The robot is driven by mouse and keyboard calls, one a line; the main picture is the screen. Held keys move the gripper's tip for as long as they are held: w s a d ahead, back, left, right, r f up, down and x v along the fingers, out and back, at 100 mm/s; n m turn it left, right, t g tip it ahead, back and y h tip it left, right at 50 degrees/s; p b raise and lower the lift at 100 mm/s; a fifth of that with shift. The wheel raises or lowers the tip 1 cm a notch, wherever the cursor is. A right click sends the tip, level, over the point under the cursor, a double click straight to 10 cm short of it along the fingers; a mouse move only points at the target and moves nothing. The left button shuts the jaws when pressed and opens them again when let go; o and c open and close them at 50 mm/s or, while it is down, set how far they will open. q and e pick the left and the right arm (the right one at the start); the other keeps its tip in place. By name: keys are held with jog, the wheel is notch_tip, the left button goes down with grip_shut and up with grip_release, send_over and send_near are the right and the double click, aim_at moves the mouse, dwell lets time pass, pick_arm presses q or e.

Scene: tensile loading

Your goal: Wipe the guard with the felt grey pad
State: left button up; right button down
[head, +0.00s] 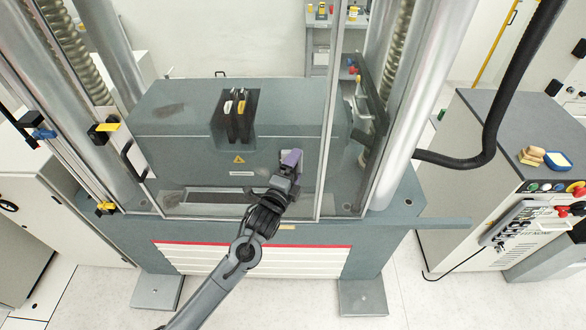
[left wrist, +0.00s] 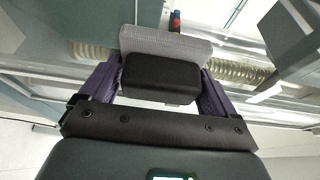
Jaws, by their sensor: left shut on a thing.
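My left gripper (head: 291,163) is in front of the clear guard (head: 270,120) of the test machine, near its lower middle. It is shut on a pad, of which only a little light grey shows in the head view. In the left wrist view the pad has a black block (left wrist: 160,80) between the purple fingers and a light grey felt face (left wrist: 165,43) beyond it. I cannot tell whether the felt touches the guard. Dark smudges show at the guard's upper left (head: 170,109), and fainter ones lower left and right. My right gripper is not in view.
Metal columns (head: 430,80) flank the guard, and a door handle (head: 132,160) is at its left. Sponges (head: 543,157) lie on the grey cabinet (head: 480,125) at right, above a button panel. A thick black cable (head: 497,100) hangs between machine and cabinet.

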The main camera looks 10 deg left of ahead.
pick_arm(q)
jog(key=shift+s+d+r+p, duration=0.1)
jog(key=shift+s+r+p, duration=0.05)
jog(key=shift+s+p, duration=0.35)
jog(key=shift+s+d+p, duration=0.1)
jog(key=shift+s+p, duration=0.5)
jog(key=shift+s, duration=0.3)
jog(key=shift+s+d+p, duration=0.2)
jog(key=shift+s+p, duration=0.7)
jog(key=shift+s, duration=0.7)
jog(key=s+p, duration=0.2)
jog(key=s, duration=0.1)
jog(key=shift+d, duration=0.15)
